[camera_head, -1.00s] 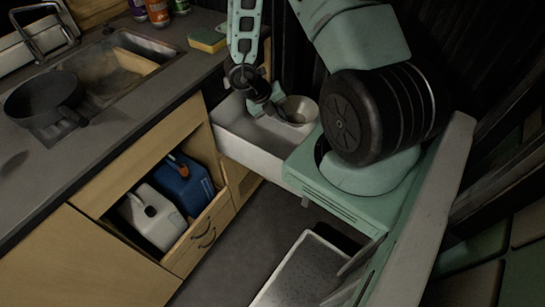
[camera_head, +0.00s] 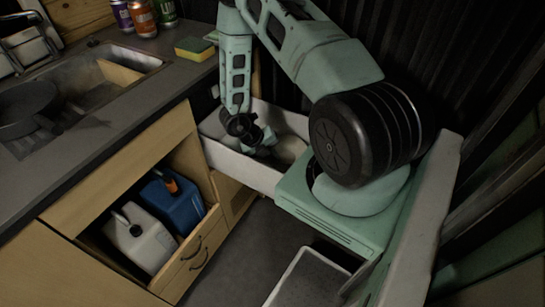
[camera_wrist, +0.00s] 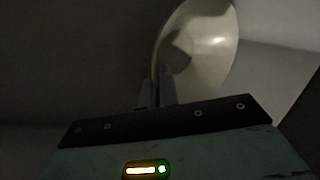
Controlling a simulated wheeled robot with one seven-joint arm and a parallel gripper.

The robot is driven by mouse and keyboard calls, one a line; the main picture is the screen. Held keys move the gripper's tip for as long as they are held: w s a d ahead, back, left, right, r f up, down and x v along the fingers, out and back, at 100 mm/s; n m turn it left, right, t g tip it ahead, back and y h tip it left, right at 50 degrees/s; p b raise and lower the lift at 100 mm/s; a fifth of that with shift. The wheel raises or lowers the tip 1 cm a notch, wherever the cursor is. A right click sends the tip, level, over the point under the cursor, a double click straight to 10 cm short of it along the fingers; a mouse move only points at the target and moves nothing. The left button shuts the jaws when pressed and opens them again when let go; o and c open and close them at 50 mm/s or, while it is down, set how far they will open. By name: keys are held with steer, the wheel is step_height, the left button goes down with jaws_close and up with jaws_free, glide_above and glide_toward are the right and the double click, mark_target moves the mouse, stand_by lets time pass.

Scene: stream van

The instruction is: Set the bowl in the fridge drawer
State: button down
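The pale bowl (camera_head: 290,149) is inside the open white fridge drawer (camera_head: 240,168), partly hidden behind the drawer's near wall and my gripper. My gripper (camera_head: 266,148) reaches down into the drawer at the bowl's left side. In the wrist view the bowl (camera_wrist: 205,45) stands tilted on edge in the picture, and its rim runs down between the fingers (camera_wrist: 157,92), which are close together on it. Whether the bowl touches the drawer floor cannot be told.
A counter with a sink (camera_head: 85,85), a dark pan (camera_head: 28,105), a sponge (camera_head: 195,48) and several cans stands at left. Below it an open cupboard holds a white jug (camera_head: 142,240) and a blue jug (camera_head: 175,205). A dark ribbed wall is behind the drawer.

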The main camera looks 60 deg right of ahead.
steer(key=shift+f, duration=0.4)
steer(key=shift+f, duration=0.1)
steer(key=c, duration=1.7)
jaws_free()
steer(key=v, duration=0.7)
steer(key=shift+w+a+r, duration=0.1)
steer(key=shift+r, duration=0.25)
